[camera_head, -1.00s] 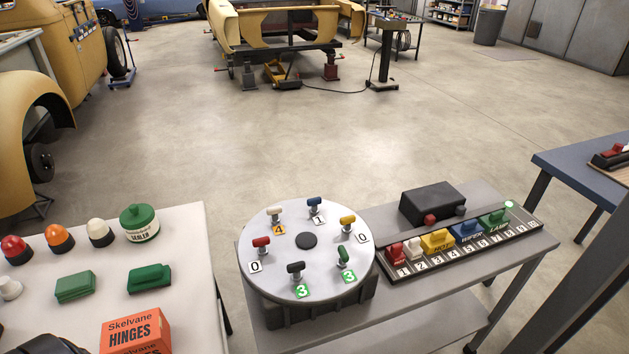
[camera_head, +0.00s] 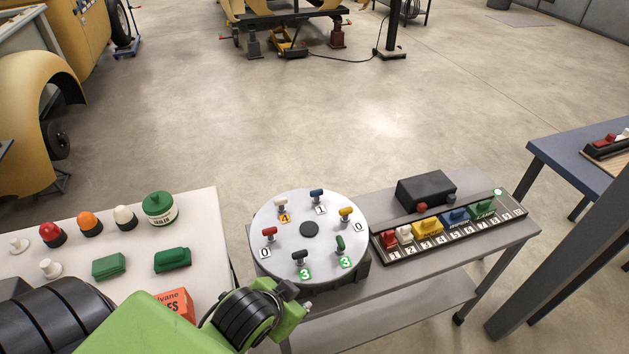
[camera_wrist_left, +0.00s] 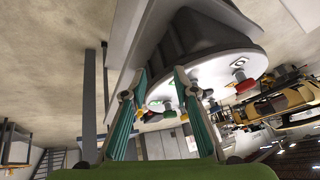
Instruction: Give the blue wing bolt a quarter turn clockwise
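The blue wing bolt (camera_head: 317,195) stands at the far rim of a round grey disc (camera_head: 309,258) in the head view, by a white tag marked 1. Red, white, yellow, green and black wing bolts stand around it on the same disc. My left gripper (camera_head: 288,293) is at the near side of the disc, across it from the blue bolt; its fingers are hard to make out there. In the left wrist view the left gripper's teal fingers (camera_wrist_left: 160,76) are spread apart in front of the disc (camera_wrist_left: 225,72). I cannot pick out the blue bolt there. My right gripper is not in view.
A numbered rack (camera_head: 450,230) with coloured blocks and a black box (camera_head: 426,190) are right of the disc. The left table (camera_head: 215,240) holds domed lamps, green boxes, a green tin (camera_head: 160,208) and an orange hinges box (camera_head: 180,302), partly hidden by my arm.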

